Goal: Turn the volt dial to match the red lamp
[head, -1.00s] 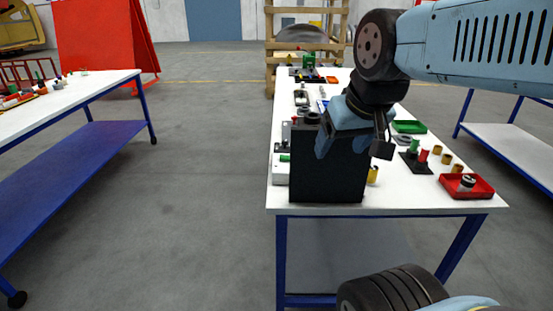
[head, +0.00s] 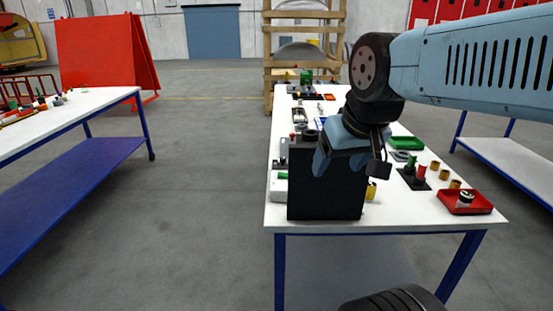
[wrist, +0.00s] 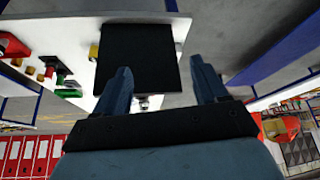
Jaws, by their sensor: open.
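A dark box-shaped panel (head: 326,184) stands upright near the front edge of the white table, with its plain back to the head camera. In the wrist view the same dark panel (wrist: 137,62) lies beyond my fingertips. The volt dial and the red lamp cannot be made out; the panel's other face is hidden. A small red knob-like thing (head: 292,137) shows just behind the panel's top left. My gripper (head: 346,168) is over the panel's upper right in the head view. In the wrist view my gripper (wrist: 160,78) is open, with nothing between its fingers.
A red tray (head: 465,202) with a small part sits at the table's front right. A black stand (head: 414,180) with green and red pegs, brass cylinders (head: 444,175) and a green tray (head: 407,143) lie right of my gripper. The white table (head: 400,212) has bare room at its front.

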